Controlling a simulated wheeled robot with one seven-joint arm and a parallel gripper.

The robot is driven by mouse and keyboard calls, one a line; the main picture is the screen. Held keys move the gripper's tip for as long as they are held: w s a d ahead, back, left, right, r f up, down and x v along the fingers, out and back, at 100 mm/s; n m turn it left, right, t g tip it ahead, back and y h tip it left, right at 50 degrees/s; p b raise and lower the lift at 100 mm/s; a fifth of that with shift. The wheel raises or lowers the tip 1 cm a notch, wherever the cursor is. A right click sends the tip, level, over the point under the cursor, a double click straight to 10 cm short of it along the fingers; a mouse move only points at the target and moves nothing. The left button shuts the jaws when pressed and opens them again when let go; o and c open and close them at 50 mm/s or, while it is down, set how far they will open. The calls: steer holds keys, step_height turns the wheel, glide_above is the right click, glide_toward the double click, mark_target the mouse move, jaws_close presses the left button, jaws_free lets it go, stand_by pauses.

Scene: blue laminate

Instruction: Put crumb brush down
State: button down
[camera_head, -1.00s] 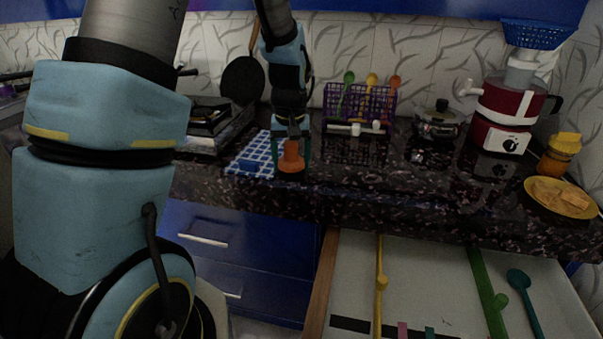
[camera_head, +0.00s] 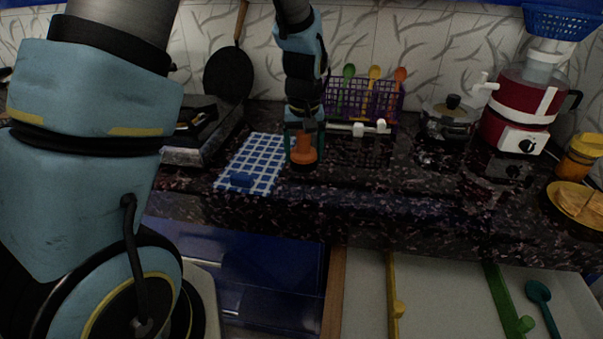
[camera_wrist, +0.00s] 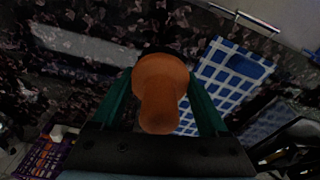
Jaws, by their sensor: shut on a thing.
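The crumb brush (camera_head: 304,152) has an orange knob-like handle above a dark base. It also shows in the wrist view (camera_wrist: 160,88), upright between the green fingers. My gripper (camera_head: 304,150) is shut on its handle, pointing down over the dark speckled counter (camera_head: 400,190). The brush is just right of the blue-and-white checked cloth (camera_head: 258,158). Its dark base blends with the counter, so I cannot tell whether it touches the surface.
A purple rack (camera_head: 362,100) with coloured spoons stands behind, with white-ended rods before it. A blue item (camera_head: 241,180) lies on the cloth. A pot (camera_head: 449,118) and red appliance (camera_head: 520,110) stand right. An open drawer (camera_head: 450,300) holds utensils. Counter right of the brush is clear.

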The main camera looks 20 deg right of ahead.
mark_target(304, 136)
steer(key=shift+f+p, duration=0.8)
steer(key=shift+f, duration=2.5)
steer(key=shift+f, duration=0.1)
jaws_free()
steer(key=r+b, duration=0.1)
steer(key=r, duration=0.3)
steer(key=s+r, duration=0.1)
steer(key=r, duration=0.3)
steer(key=r+b, duration=0.1)
steer(key=r, duration=0.3)
steer(key=shift+s+a+r+b, duration=0.1)
steer(key=shift+s+a+b, duration=0.1)
steer(key=shift+b, duration=0.15)
steer(key=s+a+n, duration=0.1)
steer(key=s+a, duration=0.1)
steer(key=a, duration=1.1)
steer(key=s+a+n, duration=0.1)
steer(key=s+a, duration=0.1)
steer(key=a, duration=1.2)
steer(key=shift+s+r, duration=0.35)
steer(key=shift+s, duration=0.05)
